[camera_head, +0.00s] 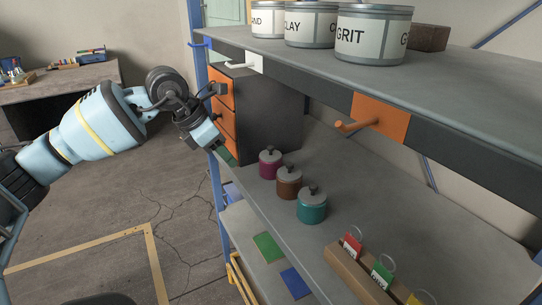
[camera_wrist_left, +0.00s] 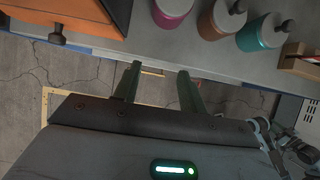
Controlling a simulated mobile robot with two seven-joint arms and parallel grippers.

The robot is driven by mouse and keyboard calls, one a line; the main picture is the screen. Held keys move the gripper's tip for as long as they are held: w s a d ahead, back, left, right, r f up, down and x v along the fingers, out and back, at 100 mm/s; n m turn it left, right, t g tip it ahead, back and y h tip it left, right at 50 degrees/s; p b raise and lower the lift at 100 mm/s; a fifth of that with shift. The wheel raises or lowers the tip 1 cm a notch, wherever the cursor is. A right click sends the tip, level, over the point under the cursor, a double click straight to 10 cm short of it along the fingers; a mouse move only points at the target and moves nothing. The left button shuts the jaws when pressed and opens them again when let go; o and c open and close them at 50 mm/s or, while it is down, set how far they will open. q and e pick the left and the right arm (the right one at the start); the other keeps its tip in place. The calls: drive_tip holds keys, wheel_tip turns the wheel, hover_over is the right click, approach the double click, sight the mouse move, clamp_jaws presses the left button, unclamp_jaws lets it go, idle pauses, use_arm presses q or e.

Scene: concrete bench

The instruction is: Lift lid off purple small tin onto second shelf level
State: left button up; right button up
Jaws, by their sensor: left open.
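The purple small tin (camera_head: 269,170) stands upright on the middle shelf, with its grey lid (camera_head: 270,155) and dark knob on top. In the left wrist view the purple tin (camera_wrist_left: 172,8) shows at the top edge, partly cut off. My left gripper (camera_head: 229,156) is just left of the tin in the head view, at the shelf's front edge. In the wrist view its two fingers (camera_wrist_left: 160,72) are apart with nothing between them. The middle shelf (camera_head: 345,190) has bare surface behind the tins. My right gripper is in neither view.
A brown tin (camera_head: 289,187) and a teal tin (camera_head: 311,210) stand beside the purple one. An orange-fronted drawer box (camera_head: 265,110) is behind left. The upper shelf (camera_head: 450,85) overhangs, with an orange hook (camera_head: 350,127). A lower shelf (camera_head: 250,220) carries green and blue pads.

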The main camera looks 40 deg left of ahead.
sight(269, 147)
use_arm(q)
drive_tip(key=shift+w+d, duration=0.4)
drive_tip(key=shift+w, duration=0.6)
drive_tip(key=shift+w+d, duration=0.45)
drive_tip(key=shift+w, duration=0.5)
drive_tip(key=shift+w+d, duration=0.4)
drive_tip(key=shift+w, duration=0.6)
drive_tip(key=w, duration=0.1)
drive_tip(key=w+d, duration=0.1)
drive_tip(key=w, duration=0.1)
drive_tip(key=w+d+f, duration=0.1)
drive_tip(key=shift+w, duration=0.25)
drive_tip(key=shift+f+b, duration=0.1)
drive_tip(key=shift+b, duration=0.2)
drive_tip(key=shift+c, duration=0.4)
clamp_jaws()
